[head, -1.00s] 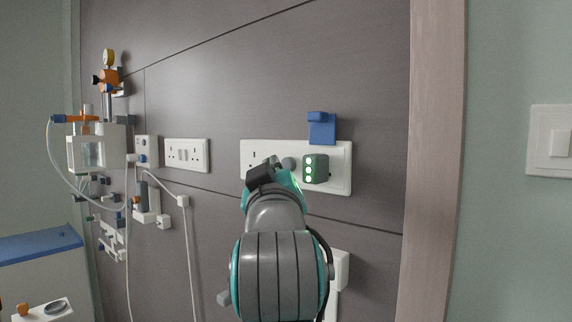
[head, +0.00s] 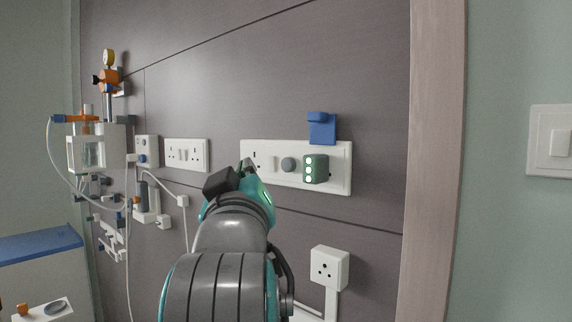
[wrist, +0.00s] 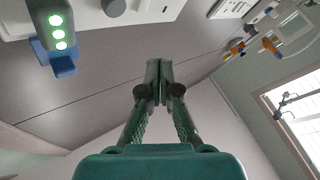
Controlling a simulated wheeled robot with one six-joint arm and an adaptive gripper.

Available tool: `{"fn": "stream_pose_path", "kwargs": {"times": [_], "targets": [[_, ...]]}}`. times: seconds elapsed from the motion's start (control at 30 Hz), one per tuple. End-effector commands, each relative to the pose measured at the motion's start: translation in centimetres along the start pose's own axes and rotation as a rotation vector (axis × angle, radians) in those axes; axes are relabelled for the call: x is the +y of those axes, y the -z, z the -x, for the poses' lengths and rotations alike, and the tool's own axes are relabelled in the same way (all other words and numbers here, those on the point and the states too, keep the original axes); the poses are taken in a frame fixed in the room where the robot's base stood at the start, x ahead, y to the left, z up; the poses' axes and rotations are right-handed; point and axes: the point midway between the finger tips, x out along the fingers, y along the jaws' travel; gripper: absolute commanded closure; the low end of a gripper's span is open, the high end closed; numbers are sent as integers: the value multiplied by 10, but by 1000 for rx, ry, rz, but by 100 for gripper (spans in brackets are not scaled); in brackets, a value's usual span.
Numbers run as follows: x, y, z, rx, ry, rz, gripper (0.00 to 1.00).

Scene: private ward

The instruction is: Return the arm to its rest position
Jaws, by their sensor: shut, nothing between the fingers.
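My gripper (wrist: 159,82) is shut and empty in the wrist view, with its two fingertips together. In the head view my gripper (head: 246,168) is in front of the left part of the wide white wall panel (head: 333,185), partly hidden behind my own wrist. My arm rises from the bottom of the head view toward the wall. Whether the fingertips touch the panel cannot be told in the head view; the wrist view shows them apart from it.
A dark green block with lit green dots (head: 316,169) and a grey round knob (head: 288,164) sit on the panel. A blue bracket (head: 321,130) is above. A white socket box (head: 329,267) is below right. Medical fittings and hoses (head: 95,150) hang at left.

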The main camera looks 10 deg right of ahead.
Motion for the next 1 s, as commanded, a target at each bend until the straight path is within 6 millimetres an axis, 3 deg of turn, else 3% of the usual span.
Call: {"fn": "stream_pose_path", "kwargs": {"times": [0.33,0.47,0.77,1.0], "targets": [[-1,-2,1,-1,0,1,100],[-11,-20,1,-7,10,12,100],[-54,-123,15,-28,64,52,100],[-80,-209,43,-51,115,62,100]]}}
